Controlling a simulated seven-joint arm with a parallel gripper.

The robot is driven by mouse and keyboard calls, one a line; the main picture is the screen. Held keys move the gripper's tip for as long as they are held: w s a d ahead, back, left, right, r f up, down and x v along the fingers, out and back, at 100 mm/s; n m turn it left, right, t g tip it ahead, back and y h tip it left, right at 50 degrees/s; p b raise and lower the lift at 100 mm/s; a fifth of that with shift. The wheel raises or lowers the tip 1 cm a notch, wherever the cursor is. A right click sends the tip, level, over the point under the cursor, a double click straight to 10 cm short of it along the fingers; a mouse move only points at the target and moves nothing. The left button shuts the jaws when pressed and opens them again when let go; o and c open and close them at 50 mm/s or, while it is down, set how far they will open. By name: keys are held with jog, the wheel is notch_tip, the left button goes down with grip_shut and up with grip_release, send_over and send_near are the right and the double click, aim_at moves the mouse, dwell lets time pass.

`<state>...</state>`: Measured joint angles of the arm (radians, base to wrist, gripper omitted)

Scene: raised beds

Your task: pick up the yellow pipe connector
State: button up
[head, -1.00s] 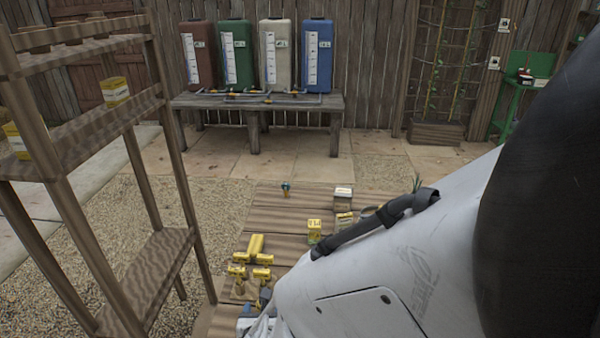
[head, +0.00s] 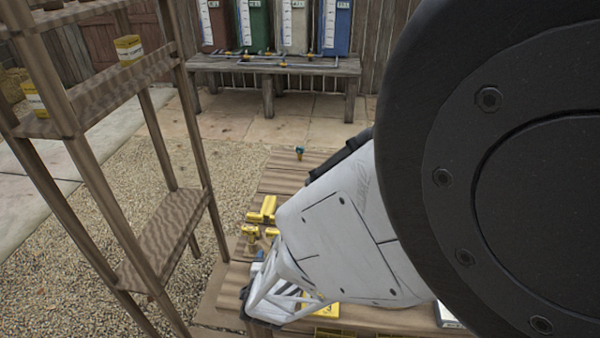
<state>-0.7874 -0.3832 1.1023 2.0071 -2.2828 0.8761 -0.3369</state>
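Several yellow pipe connectors lie close together on the slatted wooden table in the head view. One is a larger T-shaped yellow connector (head: 267,209). Two smaller ones, a yellow connector (head: 250,232) and another yellow connector (head: 272,232), lie just nearer, the latter partly hidden by my arm. My gripper (head: 264,316) is low in the picture, nearer to me than the connectors and apart from them in the picture. Its fingers cannot be made out, so I cannot tell whether it is open or holds anything.
A wooden shelf (head: 132,245) with yellow boxes stands at the left. A blue-topped fitting (head: 299,153) is at the table's far end. A yellow box (head: 320,310) shows beside my gripper. My arm hides the table's right side.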

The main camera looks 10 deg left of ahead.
jog(key=shift+c, duration=0.5)
jog(key=c, duration=0.9)
jog(key=shift+r, duration=0.1)
jog(key=shift+r, duration=0.9)
jog(key=shift+s+d+r, duration=0.15)
jog(key=shift+s+r, duration=0.1)
jog(key=shift+r, duration=0.6)
jog(key=s+d, duration=0.3)
jog(key=s, duration=0.1)
jog(key=s+d+r, duration=0.1)
jog(key=s+d, duration=0.1)
jog(key=s, duration=0.2)
jog(key=s+d, duration=0.3)
jog(key=s, duration=0.2)
jog(key=shift+d+r, duration=0.15)
jog(key=shift+d, duration=0.15)
